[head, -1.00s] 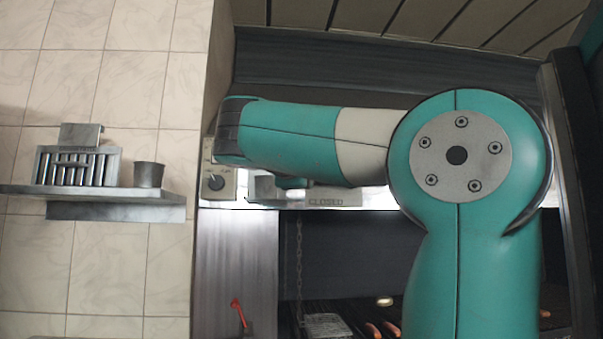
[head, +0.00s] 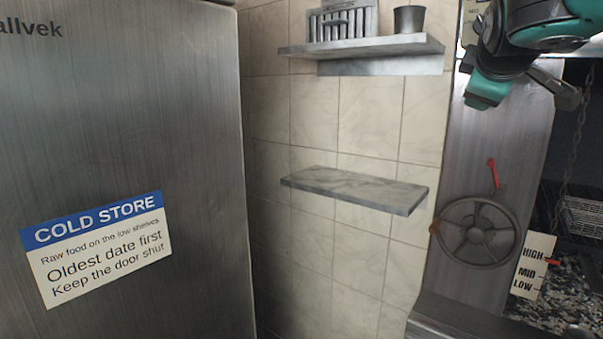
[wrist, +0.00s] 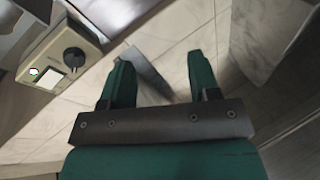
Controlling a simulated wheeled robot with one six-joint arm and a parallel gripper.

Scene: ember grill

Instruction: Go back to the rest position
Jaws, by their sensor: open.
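My gripper (wrist: 160,72) is open in the wrist view, with two green fingers apart and nothing between them. Tiled wall and a blurred grey edge show beyond the fingers. In the head view my gripper (head: 525,95) is at the upper right, in front of the steel panel of the grill, above the handwheel. It touches nothing that I can see. The rest of my arm is mostly cut off by the top right edge.
A cold store door (head: 130,130) fills the left. An upper shelf (head: 365,47) holds a metal rack and a cup (head: 409,19); a lower shelf (head: 350,188) is bare. A handwheel (head: 476,232) and a height scale (head: 533,264) are at right. A control box (wrist: 62,62) is near my gripper.

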